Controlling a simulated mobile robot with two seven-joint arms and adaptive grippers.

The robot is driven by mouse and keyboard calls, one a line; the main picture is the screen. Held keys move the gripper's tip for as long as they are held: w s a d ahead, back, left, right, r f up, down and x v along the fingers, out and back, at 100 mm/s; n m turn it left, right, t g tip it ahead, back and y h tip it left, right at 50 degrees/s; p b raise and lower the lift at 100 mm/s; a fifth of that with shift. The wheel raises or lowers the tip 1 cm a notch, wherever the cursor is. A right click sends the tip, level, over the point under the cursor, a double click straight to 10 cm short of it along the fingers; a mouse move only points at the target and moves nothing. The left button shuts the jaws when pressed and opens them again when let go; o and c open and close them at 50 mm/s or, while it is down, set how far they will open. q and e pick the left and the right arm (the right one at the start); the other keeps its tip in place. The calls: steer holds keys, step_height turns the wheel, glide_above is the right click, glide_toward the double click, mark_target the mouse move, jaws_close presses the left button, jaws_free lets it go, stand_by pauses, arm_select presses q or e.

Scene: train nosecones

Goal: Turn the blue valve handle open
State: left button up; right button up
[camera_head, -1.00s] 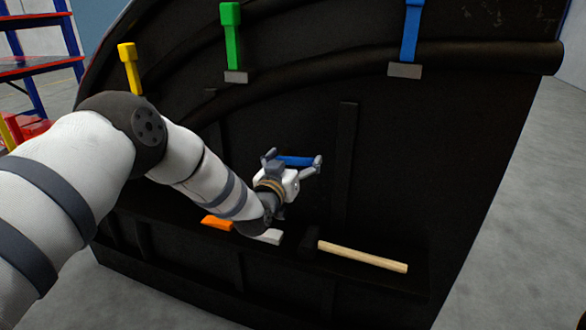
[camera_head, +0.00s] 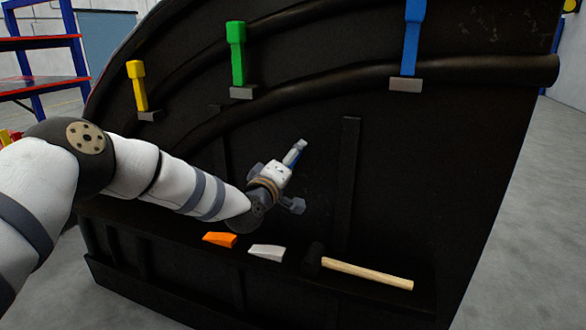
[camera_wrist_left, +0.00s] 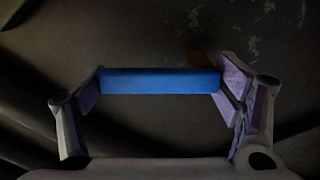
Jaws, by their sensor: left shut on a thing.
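The blue valve handle (camera_head: 411,40) stands upright on a dark pipe at the upper right, with a grey block at its foot. My left gripper (camera_head: 295,155) is in front of the black panel, below and left of that handle and apart from it. It is shut on a blue block (camera_wrist_left: 160,82), which spans the gap between the two fingers in the left wrist view. In the head view only a small part of the blue block shows, hidden mostly by the fingers. My right gripper is not in view.
A green handle (camera_head: 236,55) and a yellow handle (camera_head: 138,85) stand upright on other pipes to the left. An orange wedge (camera_head: 219,240), a white wedge (camera_head: 266,252) and a wooden-handled hammer (camera_head: 365,274) lie on the low ledge. A shelf rack (camera_head: 40,85) stands at far left.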

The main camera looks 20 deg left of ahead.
arm_select(q)
steer(key=n, duration=0.1)
steer(key=a+n+b, duration=0.1)
steer(key=n, duration=0.2)
steer(key=shift+a+r+n+b, duration=0.3)
steer(key=shift+w+a+r+n, duration=0.1)
steer(key=shift+a+r+n, duration=0.1)
steer(key=shift+n, duration=0.5)
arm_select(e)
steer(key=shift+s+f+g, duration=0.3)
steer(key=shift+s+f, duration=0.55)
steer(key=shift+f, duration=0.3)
arm_select(q)
steer(key=o, duration=1.6)
steer(key=shift+f, duration=0.1)
steer(key=shift+f+b, duration=0.1)
steer(key=shift+b, duration=0.2)
steer(key=s, duration=1.2)
steer(key=shift+a, duration=0.25)
